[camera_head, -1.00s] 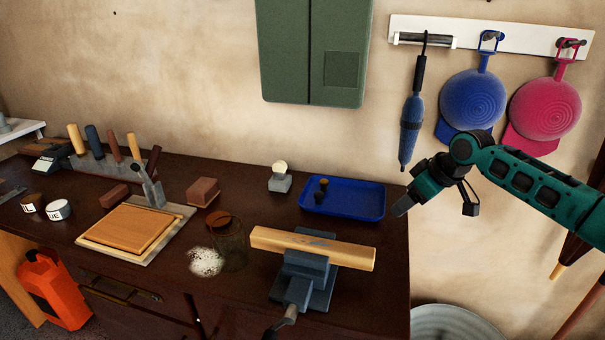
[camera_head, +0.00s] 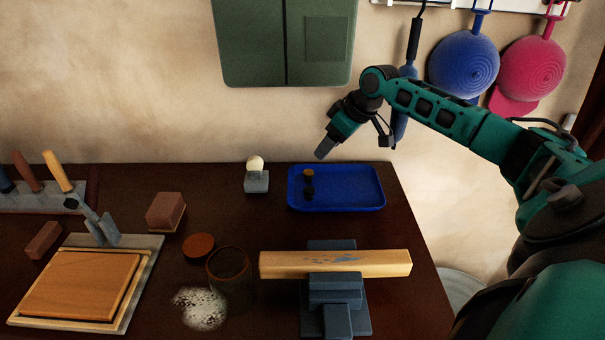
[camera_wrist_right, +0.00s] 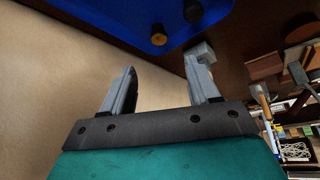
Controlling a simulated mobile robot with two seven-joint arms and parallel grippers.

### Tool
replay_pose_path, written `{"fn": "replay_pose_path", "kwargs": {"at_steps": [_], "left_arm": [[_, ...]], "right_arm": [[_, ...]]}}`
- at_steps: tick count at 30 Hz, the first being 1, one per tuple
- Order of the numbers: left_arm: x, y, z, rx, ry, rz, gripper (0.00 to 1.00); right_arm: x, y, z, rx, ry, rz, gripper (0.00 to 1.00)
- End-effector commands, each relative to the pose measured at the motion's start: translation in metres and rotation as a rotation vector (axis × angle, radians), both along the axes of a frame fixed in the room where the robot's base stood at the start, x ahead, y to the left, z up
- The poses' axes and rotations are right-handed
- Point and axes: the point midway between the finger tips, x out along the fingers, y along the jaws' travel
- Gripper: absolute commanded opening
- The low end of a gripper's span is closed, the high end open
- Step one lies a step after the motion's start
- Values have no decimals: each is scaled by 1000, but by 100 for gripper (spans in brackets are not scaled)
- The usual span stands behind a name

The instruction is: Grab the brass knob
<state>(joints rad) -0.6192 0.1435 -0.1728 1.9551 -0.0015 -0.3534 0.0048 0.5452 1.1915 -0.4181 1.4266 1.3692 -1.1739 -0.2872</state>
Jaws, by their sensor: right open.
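The brass knob (camera_head: 308,173) is a small brownish-gold piece in the left part of a blue tray (camera_head: 366,207) on the dark bench. A darker knob (camera_head: 309,191) stands just in front of it in the tray. The brass knob also shows at the top of the right wrist view (camera_wrist_right: 158,39), beyond the fingertips, with the dark knob (camera_wrist_right: 193,10) beside it. My right gripper (camera_head: 322,152) is above the back edge of the tray, apart from the knob. Its two fingers (camera_wrist_right: 162,76) are spread with nothing between them. My left gripper is not in view.
A pale ball on a grey block (camera_head: 257,182) stands left of the tray. A vise (camera_head: 335,290) clamping a wooden bar (camera_head: 390,264) is in front. A glass jar (camera_head: 230,280) stands left of the vise. A green cabinet (camera_head: 285,45) hangs on the wall above.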

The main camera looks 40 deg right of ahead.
Motion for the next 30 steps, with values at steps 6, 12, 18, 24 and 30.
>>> {"fn": "replay_pose_path", "kwargs": {"at_steps": [6, 12, 18, 24, 30], "left_arm": [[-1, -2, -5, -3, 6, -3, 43], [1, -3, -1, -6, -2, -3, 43], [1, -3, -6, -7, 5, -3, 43], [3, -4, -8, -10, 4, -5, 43], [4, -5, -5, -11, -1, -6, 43]], "right_arm": [[20, 7, -36, 3, -1, 0, 60], [28, 8, -50, 1, -1, -1, 60], [41, 12, -74, 2, 0, 0, 60], [51, 14, -92, 1, -1, 0, 60], [52, 14, -94, 0, -1, 1, 60]]}}
